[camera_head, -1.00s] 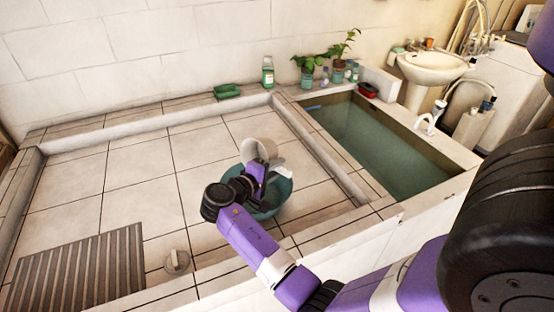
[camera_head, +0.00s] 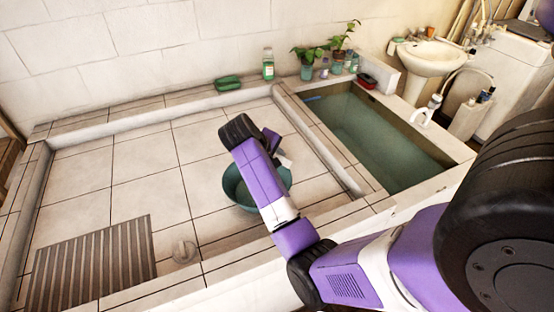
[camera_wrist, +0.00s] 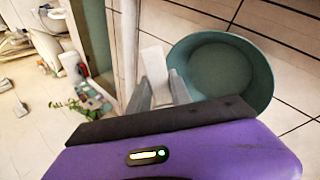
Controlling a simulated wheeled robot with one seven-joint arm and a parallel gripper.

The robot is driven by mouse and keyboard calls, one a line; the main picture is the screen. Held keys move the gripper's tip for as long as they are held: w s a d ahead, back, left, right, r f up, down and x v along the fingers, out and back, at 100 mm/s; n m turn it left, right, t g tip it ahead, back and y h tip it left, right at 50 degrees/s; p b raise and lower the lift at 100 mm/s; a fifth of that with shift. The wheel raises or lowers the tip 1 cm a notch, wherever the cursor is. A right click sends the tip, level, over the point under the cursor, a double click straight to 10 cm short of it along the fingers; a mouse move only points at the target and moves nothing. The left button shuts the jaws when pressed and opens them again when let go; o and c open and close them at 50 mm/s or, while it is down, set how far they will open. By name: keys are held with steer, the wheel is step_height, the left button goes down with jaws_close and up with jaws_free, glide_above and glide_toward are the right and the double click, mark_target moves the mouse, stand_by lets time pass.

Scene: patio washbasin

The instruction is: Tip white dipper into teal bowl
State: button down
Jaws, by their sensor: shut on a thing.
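The teal bowl (camera_head: 240,196) stands on the tiled floor, partly covered by my arm. In the wrist view the bowl (camera_wrist: 222,75) looks upright, with no loose object visible inside. My gripper (camera_wrist: 160,85) is shut on the white dipper (camera_wrist: 153,58), of which a pale part shows between and beyond the fingers, just left of the bowl's rim. In the head view my wrist is above the bowl's far side and only a small pale piece shows beside it. The dipper's cup is hidden there, so I cannot tell its tilt.
A raised tiled ledge (camera_head: 318,140) separates the floor from a water-filled basin (camera_head: 385,140) on the right. A slatted grate (camera_head: 92,265) and a round drain piece (camera_head: 184,252) lie at the front left. Green soap, a bottle and plants line the back wall.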

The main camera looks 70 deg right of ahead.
steer(key=y, duration=0.1)
steer(key=r+t+y, duration=0.1)
steer(key=shift+d+r+y, duration=0.1)
steer(key=shift+r+y, duration=0.2)
steer(key=shift+y, duration=0.1)
steer(key=shift+w+r+t+y, duration=0.1)
steer(key=shift+r+t+y, duration=0.2)
steer(key=shift+y, duration=0.45)
steer(key=shift+r+t+y, duration=0.2)
steer(key=shift+r+y, duration=0.1)
steer(key=shift+y, duration=0.45)
steer(key=shift+d+r, duration=0.1)
steer(key=shift+r, duration=0.2)
steer(key=shift+a+f+y, duration=0.1)
steer(key=shift+a+y, duration=0.15)
steer(key=shift+y, duration=0.35)
